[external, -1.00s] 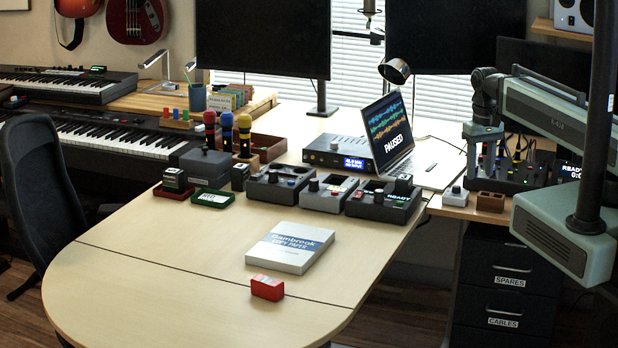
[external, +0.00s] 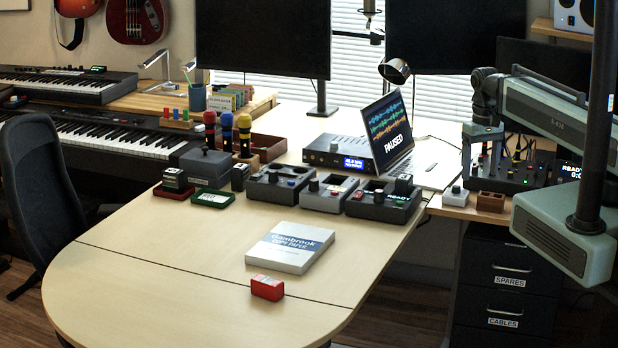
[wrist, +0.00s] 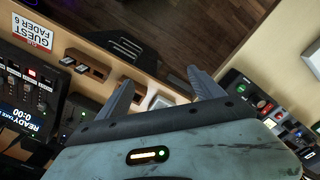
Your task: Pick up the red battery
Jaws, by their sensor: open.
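The red battery (external: 267,288) looks like a small red block with pale marks on top. It lies alone near the front of the pale table (external: 180,265), before the paper pack. My gripper (external: 482,168) hangs far to the right and back, above the right-hand desk and well apart from the battery. In the wrist view my gripper (wrist: 163,88) has its two fingers spread with nothing between them. I cannot make out the red battery in the wrist view.
A paper pack (external: 290,247) lies just behind the battery. Dark charger-like units (external: 380,204) line the table's back. A slotted wooden block (external: 490,202) and white button box (external: 455,196) sit near my gripper. The table's front left is clear.

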